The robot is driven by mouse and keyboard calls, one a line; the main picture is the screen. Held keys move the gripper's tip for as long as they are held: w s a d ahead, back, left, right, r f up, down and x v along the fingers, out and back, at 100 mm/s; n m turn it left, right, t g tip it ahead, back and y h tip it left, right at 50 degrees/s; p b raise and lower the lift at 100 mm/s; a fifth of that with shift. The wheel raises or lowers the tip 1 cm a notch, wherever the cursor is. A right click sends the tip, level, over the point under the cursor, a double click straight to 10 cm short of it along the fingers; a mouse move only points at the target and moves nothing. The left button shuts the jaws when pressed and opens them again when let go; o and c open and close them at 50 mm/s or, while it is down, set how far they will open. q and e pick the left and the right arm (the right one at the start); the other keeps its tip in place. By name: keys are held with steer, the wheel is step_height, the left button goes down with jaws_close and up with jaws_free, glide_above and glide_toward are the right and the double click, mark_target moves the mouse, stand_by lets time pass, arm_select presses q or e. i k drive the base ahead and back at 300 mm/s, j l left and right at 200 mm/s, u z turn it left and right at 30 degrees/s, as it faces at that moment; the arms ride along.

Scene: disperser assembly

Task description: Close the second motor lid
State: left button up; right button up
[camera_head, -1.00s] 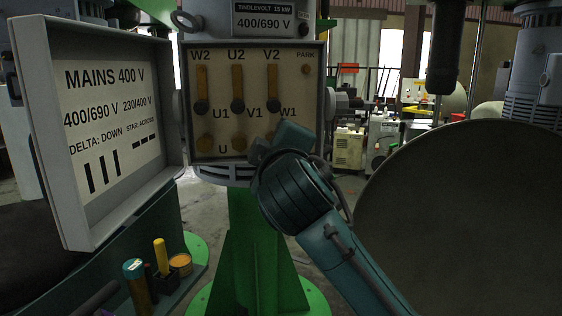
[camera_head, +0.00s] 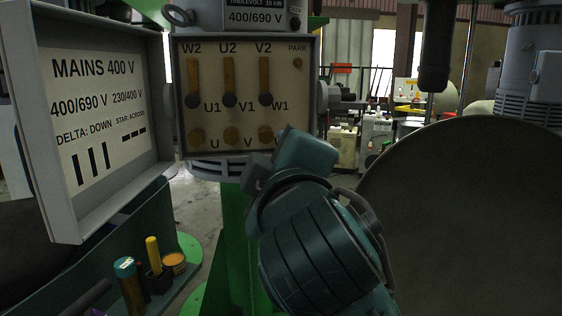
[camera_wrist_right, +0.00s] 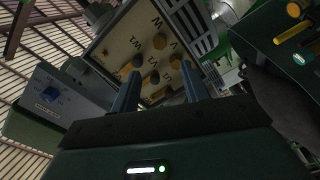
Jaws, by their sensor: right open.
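The motor lid (camera_head: 100,110) is a grey shallow cover standing swung open to the left of the terminal box. Its inner face carries a "MAINS 400 V" wiring label. The open terminal box (camera_head: 247,120) shows three upright brass links and several brass terminals. It also shows tilted in the right wrist view (camera_wrist_right: 122,38). My right arm's teal wrist and gripper (camera_head: 262,175) are in front of the box's lower right corner; the fingertips are not clear there. In the right wrist view the right gripper (camera_wrist_right: 158,88) is open and empty, its fingers pointing at the box. My left gripper is not in view.
A tray at the lower left holds a teal-capped cylinder (camera_head: 130,285), a yellow-handled tool (camera_head: 153,252) and an orange-topped round item (camera_head: 174,262). A large dark round shape (camera_head: 460,220) fills the right side. A green stand (camera_head: 235,230) is under the box.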

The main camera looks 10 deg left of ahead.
mark_target(92, 129)
steer(key=k+l, duration=0.3)
steer(key=k, duration=0.15)
steer(key=k+l, duration=0.3)
steer(key=k, duration=0.15)
